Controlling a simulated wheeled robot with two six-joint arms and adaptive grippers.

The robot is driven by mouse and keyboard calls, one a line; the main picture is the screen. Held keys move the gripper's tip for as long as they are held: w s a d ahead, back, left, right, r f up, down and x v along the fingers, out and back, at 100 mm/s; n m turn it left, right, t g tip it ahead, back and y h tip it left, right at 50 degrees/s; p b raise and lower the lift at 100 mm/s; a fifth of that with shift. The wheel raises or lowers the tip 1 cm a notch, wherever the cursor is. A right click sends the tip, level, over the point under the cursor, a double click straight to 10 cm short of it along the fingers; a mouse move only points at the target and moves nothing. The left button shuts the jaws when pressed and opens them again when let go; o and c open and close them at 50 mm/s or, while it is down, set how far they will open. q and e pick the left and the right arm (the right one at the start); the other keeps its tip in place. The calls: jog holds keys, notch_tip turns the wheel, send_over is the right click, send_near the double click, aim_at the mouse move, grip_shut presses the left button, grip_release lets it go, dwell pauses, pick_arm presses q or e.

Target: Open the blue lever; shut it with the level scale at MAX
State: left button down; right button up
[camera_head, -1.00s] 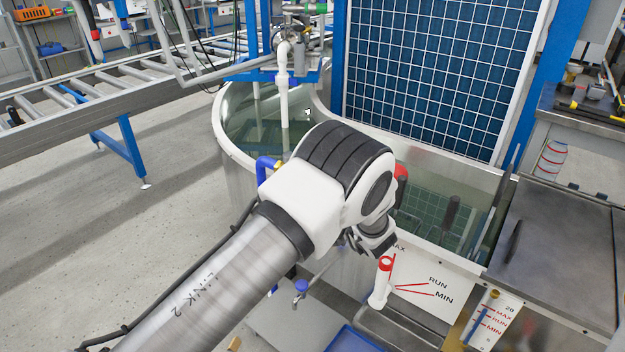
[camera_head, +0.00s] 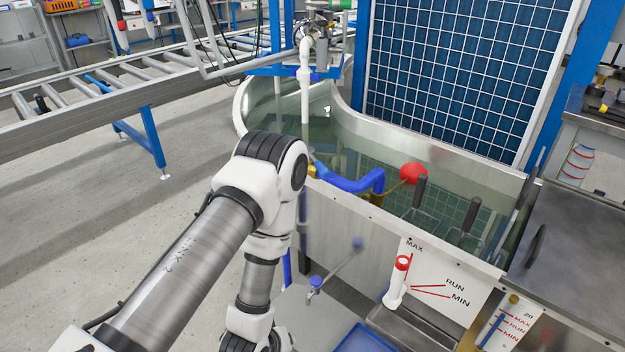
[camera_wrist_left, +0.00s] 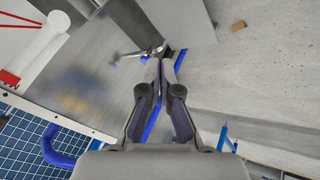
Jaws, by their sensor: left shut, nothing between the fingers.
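The blue lever (camera_head: 357,243) is a slanting metal rod with a blurred blue knob, on the tank's front wall. Its lower end meets a small blue-topped tap (camera_head: 316,282). The level scale (camera_head: 435,285) is a white plate marked MAX, RUN and MIN, beside a white tube with a red ring (camera_head: 403,262). I cannot read the level on it. My left gripper (camera_wrist_left: 167,62) is shut and empty in the left wrist view, its tips close to a metal rod (camera_wrist_left: 140,53); contact cannot be told. In the head view it is below the frame. My right gripper is not in view.
The water tank (camera_head: 345,205) holds a blue pipe (camera_head: 350,182) and a red ball (camera_head: 413,172). A second scale (camera_head: 502,325) is at lower right. A blue tray (camera_head: 368,342) lies below the tank. Open floor (camera_head: 110,230) is on the left.

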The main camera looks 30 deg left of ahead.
pick_arm(q)
jog(key=w+a+r+n+t, duration=0.2)
jog(key=w+r+n+t, duration=0.25)
jog(key=w, duration=0.25)
jog(key=n+t+y+b, duration=0.3)
jog(key=n+t+y, duration=0.1)
jog(key=n+t, duration=0.45)
send_near(316, 164)
jog(key=s+a+f, duration=0.1)
jog(key=s, duration=0.6)
jog(key=d+f+x, duration=0.1)
jog(key=d+x, duration=0.1)
jog(key=x, duration=1.1)
jog(key=shift+w+d+n+g+b, duration=0.3)
jog(key=shift+d+b, duration=0.05)
jog(key=shift+b, duration=0.1)
